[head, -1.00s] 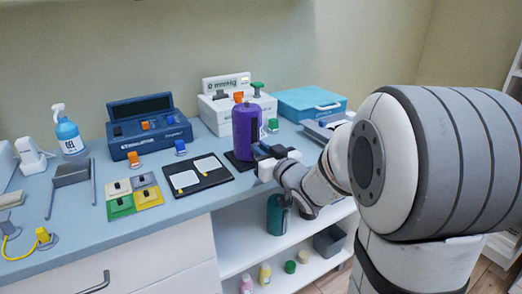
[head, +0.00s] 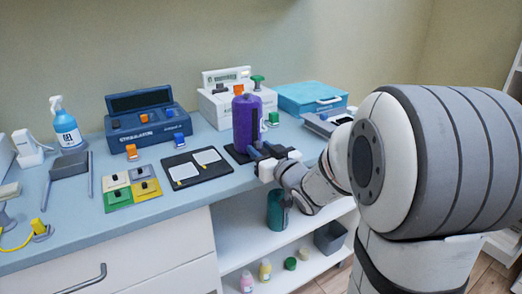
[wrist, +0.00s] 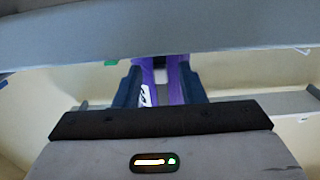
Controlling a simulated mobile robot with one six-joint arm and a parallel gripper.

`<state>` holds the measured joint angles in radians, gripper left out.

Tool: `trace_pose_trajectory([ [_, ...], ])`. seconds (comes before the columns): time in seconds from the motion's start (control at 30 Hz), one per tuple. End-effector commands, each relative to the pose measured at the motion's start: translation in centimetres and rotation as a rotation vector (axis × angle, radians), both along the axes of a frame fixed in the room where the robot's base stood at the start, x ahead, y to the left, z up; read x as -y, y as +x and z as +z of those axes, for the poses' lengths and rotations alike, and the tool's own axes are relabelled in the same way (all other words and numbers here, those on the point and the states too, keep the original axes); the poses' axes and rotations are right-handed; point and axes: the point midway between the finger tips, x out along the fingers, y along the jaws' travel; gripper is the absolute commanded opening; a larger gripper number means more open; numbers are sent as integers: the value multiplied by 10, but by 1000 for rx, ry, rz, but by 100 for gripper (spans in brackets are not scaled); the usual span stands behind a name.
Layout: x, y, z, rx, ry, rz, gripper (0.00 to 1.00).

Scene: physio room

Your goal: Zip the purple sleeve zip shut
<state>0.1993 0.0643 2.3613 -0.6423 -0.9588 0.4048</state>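The purple sleeve (head: 242,120) stands upright on a dark base (head: 232,152) near the counter's front edge. A dark strip runs down its right side; the zip pull is too small to make out.
A dark blue case (head: 150,122) and a white box (head: 222,105) stand behind, with a light blue case (head: 310,97) to the right. A black mat (head: 196,168) with white pads and several coloured cards lie left of the sleeve. An open shelf (head: 235,240) is below.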

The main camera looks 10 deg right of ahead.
Motion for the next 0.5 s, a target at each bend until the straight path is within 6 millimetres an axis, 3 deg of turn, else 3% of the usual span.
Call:
trace_pose_trajectory([
  [0.27,2,-5,2,2,1,-1,36],
  [0.5,15,-41,3,2,0,-4,36],
])
